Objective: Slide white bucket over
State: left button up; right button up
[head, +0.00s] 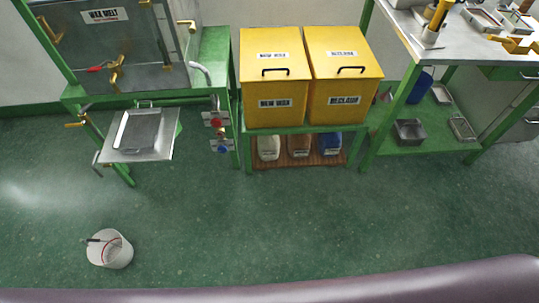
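The white bucket (110,250) stands on the green floor at the lower left of the head view. A thin handle with a dark or red grip rests across its open top. Nothing touches the bucket from outside. Neither of my grippers shows in the head view.
A wax melt machine (117,40) with a metal shelf (145,145) stands behind the bucket. Two yellow bins (272,90) sit on a green stand in the middle. A green workbench (430,140) is at the right. The floor (300,220) in front is clear.

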aim_at(108, 248)
jog(key=u, duration=1.9)
